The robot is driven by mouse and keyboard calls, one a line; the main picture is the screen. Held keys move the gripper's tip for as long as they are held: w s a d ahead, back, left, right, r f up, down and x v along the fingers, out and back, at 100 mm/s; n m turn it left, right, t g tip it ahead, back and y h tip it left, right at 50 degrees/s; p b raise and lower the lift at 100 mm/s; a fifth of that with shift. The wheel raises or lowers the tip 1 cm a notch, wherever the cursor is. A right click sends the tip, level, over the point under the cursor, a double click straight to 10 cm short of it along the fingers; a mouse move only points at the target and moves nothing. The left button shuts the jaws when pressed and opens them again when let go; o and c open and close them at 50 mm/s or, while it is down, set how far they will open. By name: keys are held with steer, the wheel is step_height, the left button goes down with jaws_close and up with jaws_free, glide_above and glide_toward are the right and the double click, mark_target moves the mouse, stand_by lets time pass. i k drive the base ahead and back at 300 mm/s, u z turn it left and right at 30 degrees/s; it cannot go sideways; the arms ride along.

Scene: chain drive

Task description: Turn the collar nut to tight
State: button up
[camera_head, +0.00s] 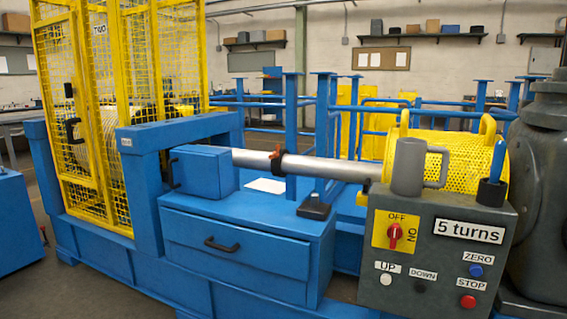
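A dark collar (289,163), which looks like the collar nut, sits around a bare silver shaft (331,166). A small orange-brown piece (276,155) shows at its left side. The shaft runs from a blue housing (203,171) on the left to behind the control box on the right. I cannot read any tight or loose marking on the collar at this size. My gripper is not in this view, and nothing is seen touching the collar.
A blue drawer cabinet (240,252) stands below the shaft, with a small black object (314,208) on top. At right is a control box (436,250) reading "5 turns", with a grey mug (407,166) on it. Yellow mesh guards (95,125) stand left; another yellow guard (458,155) is behind the box.

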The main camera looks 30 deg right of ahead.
mark_target(275, 154)
steer(key=u, duration=0.55)
steer(key=i, duration=1.25)
steer(key=z, duration=0.45)
